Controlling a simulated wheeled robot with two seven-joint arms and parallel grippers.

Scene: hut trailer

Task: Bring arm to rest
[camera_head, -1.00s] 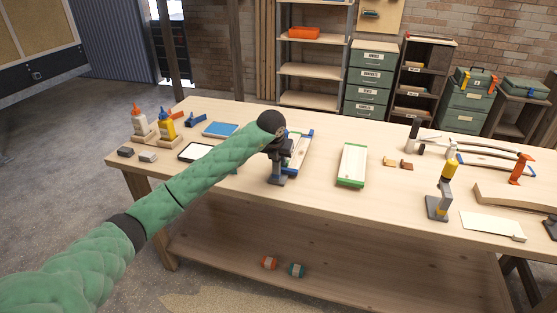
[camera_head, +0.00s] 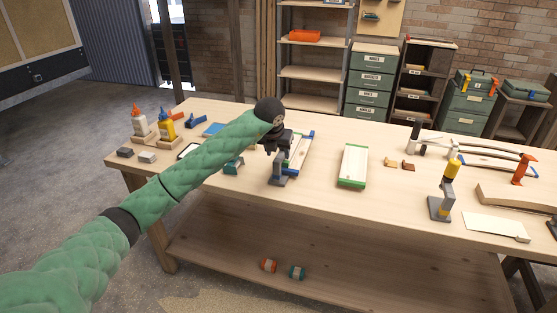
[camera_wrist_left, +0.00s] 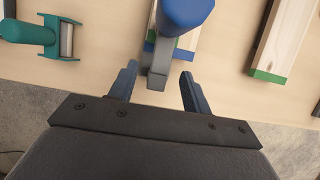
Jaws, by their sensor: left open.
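My left arm reaches in from the left over the workbench (camera_head: 320,210). Its gripper (camera_head: 275,146) is above the bench, in front of a board with blue ends (camera_head: 299,155). In the left wrist view the gripper (camera_wrist_left: 158,72) has its two dark blue fingers apart, with nothing pinched between them. A grey clamp with a blue handle (camera_wrist_left: 183,14) stands just beyond the fingertips; its grey foot also shows in the head view (camera_head: 277,181). I cannot tell the exact gap. My right gripper is not in view.
A teal roller tool (camera_head: 234,165) lies left of the gripper. A board with green ends (camera_head: 352,165) lies to the right. Glue bottles (camera_head: 166,125) stand at the bench's left end. A clamp with a yellow handle (camera_head: 447,185) stands at the right. Bare bench lies along the front.

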